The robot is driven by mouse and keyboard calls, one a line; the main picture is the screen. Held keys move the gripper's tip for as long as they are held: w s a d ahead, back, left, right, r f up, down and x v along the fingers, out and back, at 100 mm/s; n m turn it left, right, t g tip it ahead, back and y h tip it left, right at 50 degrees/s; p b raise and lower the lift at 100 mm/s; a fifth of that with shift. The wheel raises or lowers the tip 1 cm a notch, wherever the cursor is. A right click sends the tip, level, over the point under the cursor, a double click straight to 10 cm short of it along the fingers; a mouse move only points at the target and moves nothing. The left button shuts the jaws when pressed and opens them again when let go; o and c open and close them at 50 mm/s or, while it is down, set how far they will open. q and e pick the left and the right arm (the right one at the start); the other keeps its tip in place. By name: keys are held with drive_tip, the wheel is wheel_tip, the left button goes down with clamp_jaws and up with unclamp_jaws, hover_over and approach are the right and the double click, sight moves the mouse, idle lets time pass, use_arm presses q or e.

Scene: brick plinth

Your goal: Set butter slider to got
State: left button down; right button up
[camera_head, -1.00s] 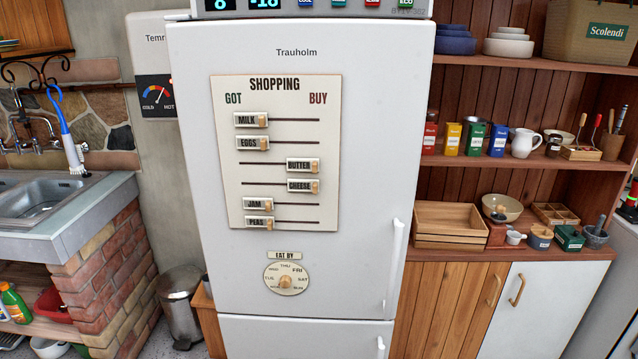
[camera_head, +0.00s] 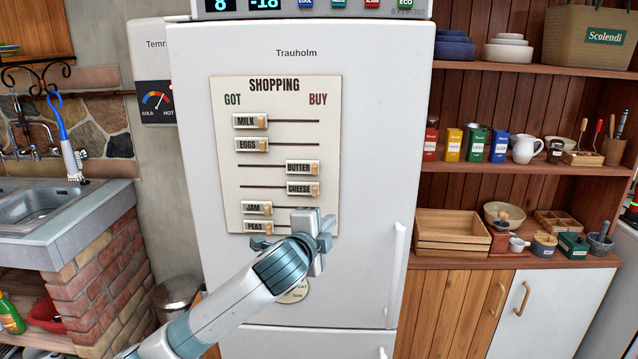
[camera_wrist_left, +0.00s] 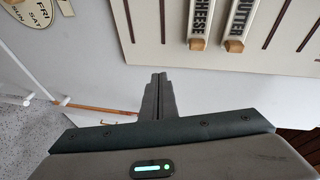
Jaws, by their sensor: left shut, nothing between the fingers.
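The shopping board (camera_head: 230,180) is on the white fridge door, with GOT at left and BUY at right. The butter slider (camera_head: 302,168) is at the right, BUY end of its slot. It also shows in the left wrist view (camera_wrist_left: 241,24), top right, beside the cheese slider (camera_wrist_left: 201,22). My left gripper (camera_head: 316,228) is in front of the board's lower right part, below the butter and cheese sliders. Its fingers (camera_wrist_left: 157,82) are shut and empty, apart from both sliders. My right gripper is in no view.
The cheese slider (camera_head: 302,188) is at BUY, just below butter. Milk (camera_head: 250,121), eggs (camera_head: 252,145), jam (camera_head: 257,208) and peas (camera_head: 257,226) are at GOT. My left arm mostly covers the eat-by dial (camera_head: 294,291). The fridge handle (camera_head: 397,262) is right of the board.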

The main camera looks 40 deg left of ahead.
sight(302, 169)
use_arm(q)
drive_tip(key=s+d+r+m+t, duration=0.2)
drive_tip(key=s+r, duration=0.4)
drive_tip(key=r, duration=0.4)
drive_tip(key=shift+r, duration=0.25)
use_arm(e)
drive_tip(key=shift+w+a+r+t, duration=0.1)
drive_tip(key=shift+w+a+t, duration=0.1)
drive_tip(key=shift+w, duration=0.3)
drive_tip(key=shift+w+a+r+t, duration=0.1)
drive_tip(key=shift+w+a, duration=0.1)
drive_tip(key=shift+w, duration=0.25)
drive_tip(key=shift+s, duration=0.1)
use_arm(q)
drive_tip(key=w+a+p, duration=0.1)
drive_tip(key=w, duration=0.1)
drive_tip(key=w+a+p, duration=0.1)
drive_tip(key=w+a, duration=0.1)
drive_tip(key=w, duration=0.1)
drive_tip(key=w+a+p, duration=0.1)
drive_tip(key=w+a, duration=0.1)
drive_tip(key=shift+w+a, duration=0.2)
drive_tip(key=shift+w, duration=0.05)
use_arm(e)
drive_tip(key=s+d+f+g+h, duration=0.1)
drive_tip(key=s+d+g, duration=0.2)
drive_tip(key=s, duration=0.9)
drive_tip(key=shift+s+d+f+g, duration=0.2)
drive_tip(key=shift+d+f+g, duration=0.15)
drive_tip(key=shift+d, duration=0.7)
